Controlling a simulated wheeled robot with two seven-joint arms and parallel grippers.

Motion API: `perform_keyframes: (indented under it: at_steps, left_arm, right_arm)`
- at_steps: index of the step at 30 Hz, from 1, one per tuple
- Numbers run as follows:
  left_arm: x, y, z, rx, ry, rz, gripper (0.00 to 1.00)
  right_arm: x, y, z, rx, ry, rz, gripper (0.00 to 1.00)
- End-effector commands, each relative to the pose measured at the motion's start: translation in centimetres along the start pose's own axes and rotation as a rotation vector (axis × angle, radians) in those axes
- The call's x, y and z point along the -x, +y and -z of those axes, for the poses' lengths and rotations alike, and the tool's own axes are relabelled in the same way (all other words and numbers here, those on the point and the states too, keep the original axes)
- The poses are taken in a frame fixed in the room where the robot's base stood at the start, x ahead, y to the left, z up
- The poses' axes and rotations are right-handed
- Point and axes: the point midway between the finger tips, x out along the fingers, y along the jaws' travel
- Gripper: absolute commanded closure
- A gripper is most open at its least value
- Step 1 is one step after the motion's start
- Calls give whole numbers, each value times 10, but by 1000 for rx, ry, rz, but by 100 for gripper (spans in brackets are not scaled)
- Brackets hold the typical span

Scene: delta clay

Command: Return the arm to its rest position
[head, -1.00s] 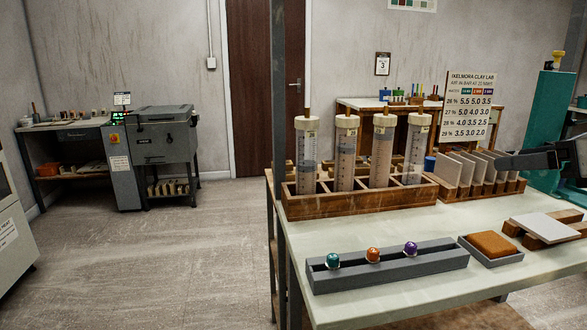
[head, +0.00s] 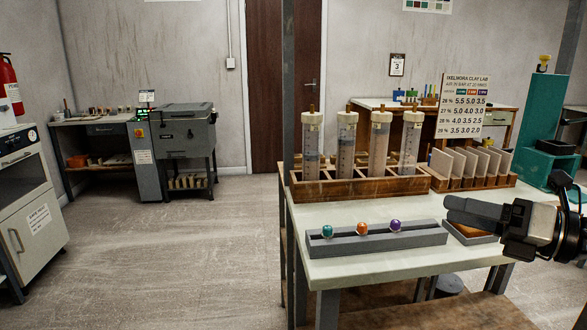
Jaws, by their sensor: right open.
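My right gripper (head: 452,211) reaches in from the right edge, above the right end of the worktable (head: 345,266). It is open, its dark fingers point left, and nothing shows between them. Its fingers and wrist partly hide a small grey tray with an orange-brown pad (head: 470,237). Little of my right arm shows beyond the wrist. My left gripper and arm are out of view.
A grey holder (head: 410,237) with teal, orange and purple balls stands left of the gripper. Behind are a wooden rack (head: 350,191) of capped tubes and a rack of tiles (head: 480,163). A teal machine (head: 545,120) stands at back right. The floor left is clear.

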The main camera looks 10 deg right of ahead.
Motion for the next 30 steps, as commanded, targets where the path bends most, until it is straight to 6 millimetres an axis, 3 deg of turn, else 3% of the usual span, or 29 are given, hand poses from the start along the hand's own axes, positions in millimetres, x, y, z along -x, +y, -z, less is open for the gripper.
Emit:
perform_keyframes:
  at_steps: [4, 7, 9, 12, 15, 19, 21, 24, 30]
  left_arm:
    - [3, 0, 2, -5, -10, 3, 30]
    - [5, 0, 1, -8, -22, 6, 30]
    - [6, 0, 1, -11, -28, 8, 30]
    - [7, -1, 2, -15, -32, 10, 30]
    - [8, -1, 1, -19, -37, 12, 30]
    - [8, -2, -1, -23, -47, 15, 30]
    - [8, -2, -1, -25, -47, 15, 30]
    - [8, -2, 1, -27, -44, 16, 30]
    - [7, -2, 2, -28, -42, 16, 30]
  right_arm:
    - [-25, -2, 44, -471, -178, -161, 30]
    - [-37, -22, 89, -965, -371, -195, 30]
    - [-42, -42, 138, -1346, -509, -143, 30]
    - [-47, -57, 211, -1761, -638, -13, 30]
    - [-51, -52, 283, -2090, -708, 145, 30]
    - [-55, -30, 354, -2388, -739, 337, 30]
    - [-56, -17, 379, -2491, -739, 416, 30]
    - [-57, -4, 401, -2578, -734, 489, 30]
    - [-58, 1, 408, -2607, -730, 515, 30]
